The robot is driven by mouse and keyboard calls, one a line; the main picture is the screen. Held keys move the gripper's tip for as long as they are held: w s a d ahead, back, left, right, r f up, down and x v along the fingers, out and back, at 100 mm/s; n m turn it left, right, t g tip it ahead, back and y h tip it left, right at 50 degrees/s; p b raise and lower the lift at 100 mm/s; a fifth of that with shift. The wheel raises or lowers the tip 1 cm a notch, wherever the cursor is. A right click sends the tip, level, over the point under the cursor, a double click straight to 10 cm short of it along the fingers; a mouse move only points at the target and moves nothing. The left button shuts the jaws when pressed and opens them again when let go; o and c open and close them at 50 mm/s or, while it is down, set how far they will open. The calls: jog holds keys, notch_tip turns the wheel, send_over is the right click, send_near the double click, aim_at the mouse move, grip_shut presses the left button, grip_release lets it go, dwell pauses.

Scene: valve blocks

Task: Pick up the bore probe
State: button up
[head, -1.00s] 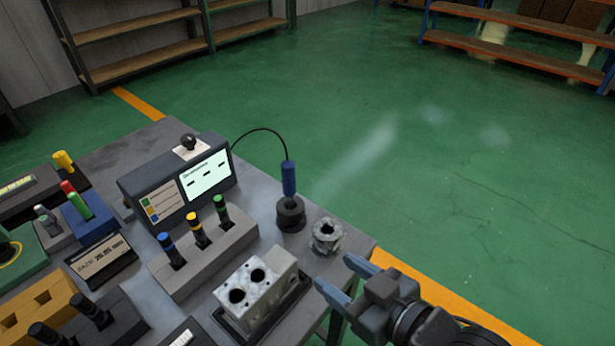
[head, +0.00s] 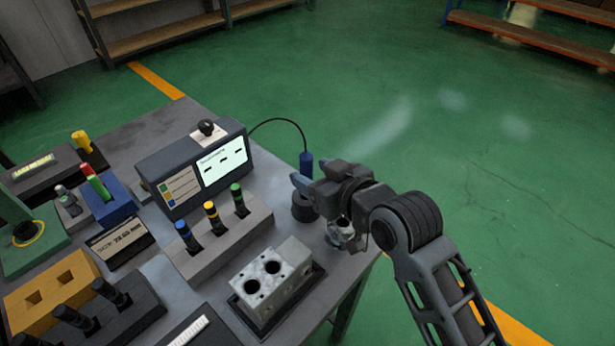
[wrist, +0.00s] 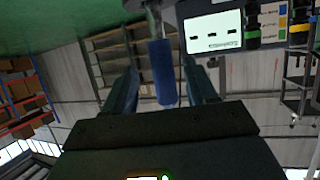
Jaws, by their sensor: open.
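The bore probe (head: 306,163) has a blue handle and a black cable, and it stands upright in a round black holder (head: 304,208) near the far right edge of the bench. My gripper (head: 300,183) is at the probe, its fingers partly covering the handle's lower part in the head view. In the wrist view the blue handle of the probe (wrist: 162,72) lies between the two separated fingers of my gripper (wrist: 162,88). A gap shows on both sides of the handle. The probe's tip is hidden in the holder.
A gauge box (head: 190,167) with a lit screen stands left of the probe, joined by the cable. A grey rack (head: 220,238) holds several coloured plugs. A valve block (head: 271,281) with two bores sits in front. A small round metal part (head: 345,238) is partly behind my gripper.

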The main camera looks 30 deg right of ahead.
jog(key=shift+p+x, duration=0.3)
jog(key=shift+x, duration=1.95)
jog(key=shift+a+r, duration=0.15)
grip_shut()
